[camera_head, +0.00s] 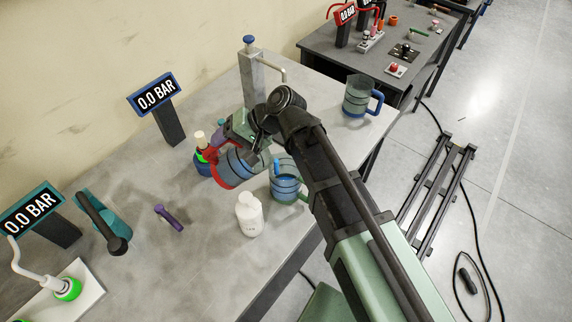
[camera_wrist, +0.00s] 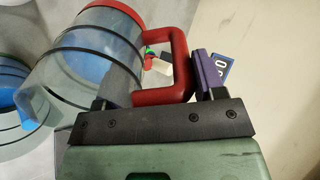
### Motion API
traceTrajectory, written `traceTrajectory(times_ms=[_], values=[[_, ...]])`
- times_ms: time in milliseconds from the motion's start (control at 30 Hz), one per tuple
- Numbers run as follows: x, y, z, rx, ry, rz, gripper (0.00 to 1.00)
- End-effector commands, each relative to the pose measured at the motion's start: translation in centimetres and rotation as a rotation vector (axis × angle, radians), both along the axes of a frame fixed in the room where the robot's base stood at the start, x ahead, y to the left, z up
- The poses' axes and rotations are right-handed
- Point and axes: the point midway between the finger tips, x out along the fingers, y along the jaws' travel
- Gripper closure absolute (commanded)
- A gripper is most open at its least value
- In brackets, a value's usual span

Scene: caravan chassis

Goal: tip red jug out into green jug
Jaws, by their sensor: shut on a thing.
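The red jug (camera_head: 235,168) is see-through with a red base and handle. It is tilted, its mouth toward the green jug (camera_head: 286,187), which stands upright on the bench. My gripper (camera_head: 258,135) is shut on the red jug's handle, which the wrist view shows between the fingers (camera_wrist: 155,92). In the wrist view the red jug (camera_wrist: 84,65) has bluish liquid inside, and its mouth points lower left, over the green jug (camera_wrist: 12,140). A bright blue streak shows at the red jug's lip, above or inside the green jug; it looks like liquid.
A white bottle (camera_head: 249,215) stands close in front of the green jug. A blue-handled jug (camera_head: 360,97) stands near the bench's right end. A tap post (camera_head: 251,75), a gauge display (camera_head: 154,95) and a purple item (camera_head: 169,217) are also on the bench.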

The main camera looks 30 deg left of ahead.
Motion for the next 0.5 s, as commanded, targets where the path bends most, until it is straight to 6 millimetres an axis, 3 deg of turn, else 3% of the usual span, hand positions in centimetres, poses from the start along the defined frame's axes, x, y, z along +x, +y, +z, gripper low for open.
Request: traceTrajectory(times_ms=[500], values=[[0.22,-0.27,0.49,0.037,0.030,0.000,0.92]])
